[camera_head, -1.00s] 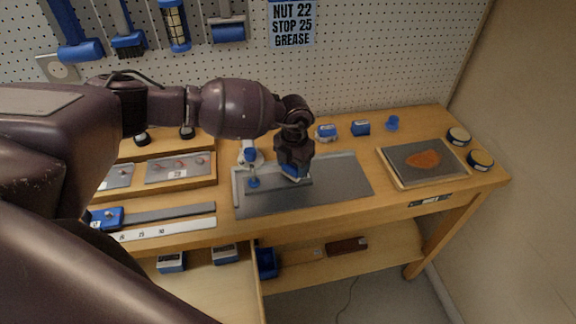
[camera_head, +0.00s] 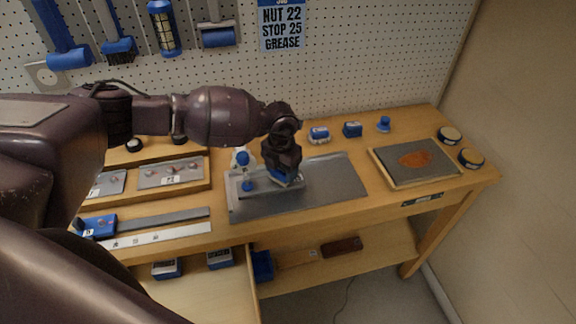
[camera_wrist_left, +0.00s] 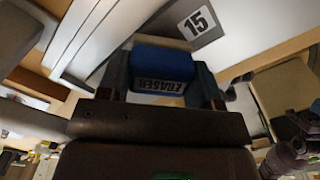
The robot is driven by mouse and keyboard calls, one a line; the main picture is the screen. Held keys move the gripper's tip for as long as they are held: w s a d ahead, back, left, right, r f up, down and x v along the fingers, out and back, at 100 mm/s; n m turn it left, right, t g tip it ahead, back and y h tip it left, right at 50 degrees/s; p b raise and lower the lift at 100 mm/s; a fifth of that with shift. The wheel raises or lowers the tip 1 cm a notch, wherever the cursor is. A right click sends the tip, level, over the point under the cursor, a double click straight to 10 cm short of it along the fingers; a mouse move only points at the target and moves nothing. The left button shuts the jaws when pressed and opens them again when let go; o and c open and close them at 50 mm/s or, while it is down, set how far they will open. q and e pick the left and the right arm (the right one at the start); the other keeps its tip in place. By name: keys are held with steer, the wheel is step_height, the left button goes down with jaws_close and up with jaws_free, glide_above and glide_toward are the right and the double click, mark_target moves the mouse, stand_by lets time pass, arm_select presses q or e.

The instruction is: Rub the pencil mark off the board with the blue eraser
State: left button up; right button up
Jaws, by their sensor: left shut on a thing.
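The blue eraser (camera_wrist_left: 162,68), lettered ERASER, is between the two fingers of my left gripper (camera_wrist_left: 165,90) in the left wrist view. In the head view my left gripper (camera_head: 283,170) is shut on it, low over the grey metal plate (camera_head: 335,190) on the bench. A bit of the eraser's blue shows at the fingertips. I cannot tell if it touches the plate. A white label with 15 (camera_wrist_left: 197,22) lies just beyond the eraser in the wrist view. I cannot make out a pencil mark. My right gripper is not in view.
A blue-knobbed tool (camera_head: 246,184) stands left of my gripper. A framed board with an orange patch (camera_head: 388,178) lies at right. Small blue items (camera_head: 352,129) stand behind the plate. Trays with red parts (camera_head: 170,173) are at left. An open drawer (camera_head: 205,295) juts out below.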

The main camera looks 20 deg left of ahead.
arm_select(q)
steer(key=shift+s+a+f+p, duration=0.1)
steer(key=shift+s+a+p, duration=0.2)
steer(key=shift+s+a, duration=0.3)
steer(key=shift+s+a+f+p, duration=0.1)
steer(key=shift+s+a+p, duration=0.25)
steer(key=shift+a, duration=0.35)
steer(key=shift+a+r+p, duration=0.1)
steer(key=shift+r+p, duration=0.45)
steer(key=shift+r, duration=0.35)
steer(key=shift+s+a+r+p, duration=0.15)
steer(key=shift+r+p, duration=0.25)
steer(key=shift+r, duration=0.3)
steer(key=shift+r+p, duration=0.4)
steer(key=shift+r, duration=0.2)
steer(key=shift+d+r, duration=0.2)
steer(key=shift+r, duration=0.6)
steer(key=shift+r, duration=1.55)
